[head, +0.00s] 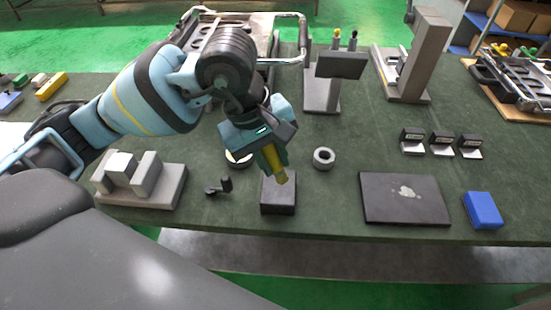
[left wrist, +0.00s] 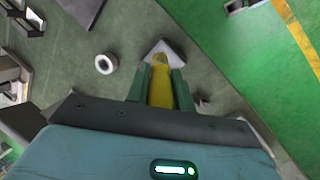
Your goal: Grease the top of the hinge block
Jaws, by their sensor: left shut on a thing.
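My left gripper (head: 262,145) is shut on a yellow grease tool (head: 274,163), which points down. A dark rectangular block (head: 278,203), apparently the hinge block, lies on the green bench top below it. The tool's tip is over the back part of the block's top. In the left wrist view the yellow tool (left wrist: 161,88) sits between the two fingers (left wrist: 160,85), with its tip in front of the block (left wrist: 174,47). I cannot tell whether the tip touches the block. My right gripper is not in view.
A grey slotted fixture (head: 166,190) and a small black part (head: 222,186) lie to the left. A metal ring (head: 324,158), a dark plate (head: 380,211) and a blue block (head: 484,210) lie to the right. The bench's front edge is just before the block.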

